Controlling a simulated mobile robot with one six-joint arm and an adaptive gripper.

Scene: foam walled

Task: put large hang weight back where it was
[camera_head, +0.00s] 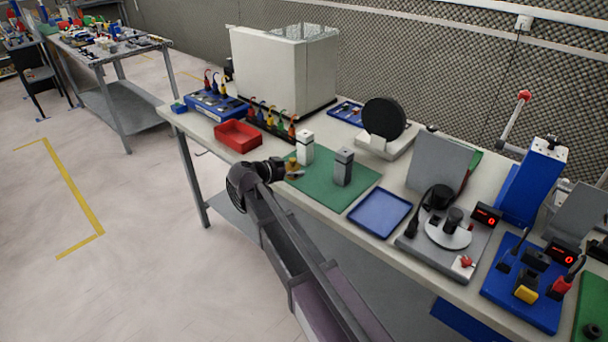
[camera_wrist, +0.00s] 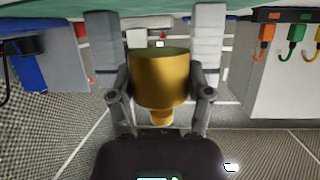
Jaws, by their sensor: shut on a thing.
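The large hang weight (camera_wrist: 160,80) is a brass-coloured cylinder with a narrower neck. My gripper (camera_wrist: 161,88) is shut on it, with one finger on each side. In the head view my gripper (camera_head: 284,168) and the brass weight (camera_head: 292,164) are at the left part of the green mat (camera_head: 318,189). The weight looks held just above the mat; any contact is hard to tell. A white-grey block (camera_head: 305,148) and a dark grey block (camera_head: 343,168) stand upright on the mat, beyond and to the right of the weight.
A red tray (camera_head: 238,136) lies left of my gripper. A rack with coloured hooks (camera_head: 272,120) stands behind it, before a large white box (camera_head: 283,65). A blue tray (camera_head: 380,212) and a device with a round plate (camera_head: 447,232) are to the right. The mat's front is clear.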

